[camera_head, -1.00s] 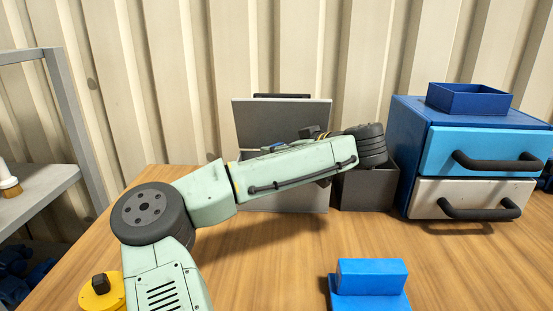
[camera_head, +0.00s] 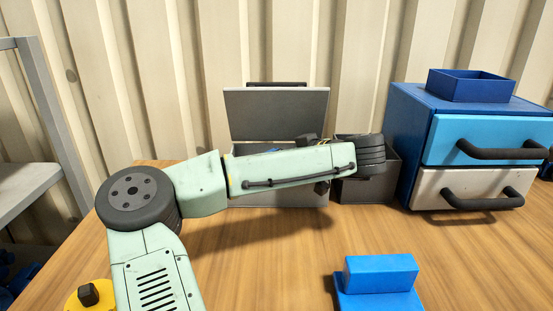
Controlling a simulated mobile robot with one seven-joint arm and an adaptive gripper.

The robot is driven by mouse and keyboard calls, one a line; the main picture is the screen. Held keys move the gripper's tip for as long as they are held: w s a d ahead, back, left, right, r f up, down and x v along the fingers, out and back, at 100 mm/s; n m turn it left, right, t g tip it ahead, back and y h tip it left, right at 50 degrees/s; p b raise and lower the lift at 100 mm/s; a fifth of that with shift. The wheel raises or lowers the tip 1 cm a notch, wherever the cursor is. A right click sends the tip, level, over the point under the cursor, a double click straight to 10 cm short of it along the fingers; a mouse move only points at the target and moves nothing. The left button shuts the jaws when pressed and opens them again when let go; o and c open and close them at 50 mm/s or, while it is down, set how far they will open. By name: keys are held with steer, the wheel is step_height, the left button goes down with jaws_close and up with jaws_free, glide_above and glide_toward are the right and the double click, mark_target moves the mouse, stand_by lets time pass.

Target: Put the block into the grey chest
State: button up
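The grey chest (camera_head: 277,114) stands at the back of the wooden table with its lid raised. My forearm crosses in front of it and hides most of its front and opening. A small blue patch shows just above my forearm at the chest opening; I cannot tell whether it is the block. A blue stepped piece (camera_head: 380,274), a bar on a wider base, lies at the front right of the table; I cannot tell if it is the task's block. My gripper fingers cannot be made out, hidden behind my arm or out of view.
A dark grey open bin (camera_head: 366,190) stands right of the chest, partly behind my wrist joint. A blue drawer cabinet (camera_head: 415,146) with black handles bears an open blue tray (camera_head: 470,88). A grey shelf (camera_head: 28,185) is at left. The table's middle is clear.

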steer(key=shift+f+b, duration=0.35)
steer(key=shift+b, duration=0.1)
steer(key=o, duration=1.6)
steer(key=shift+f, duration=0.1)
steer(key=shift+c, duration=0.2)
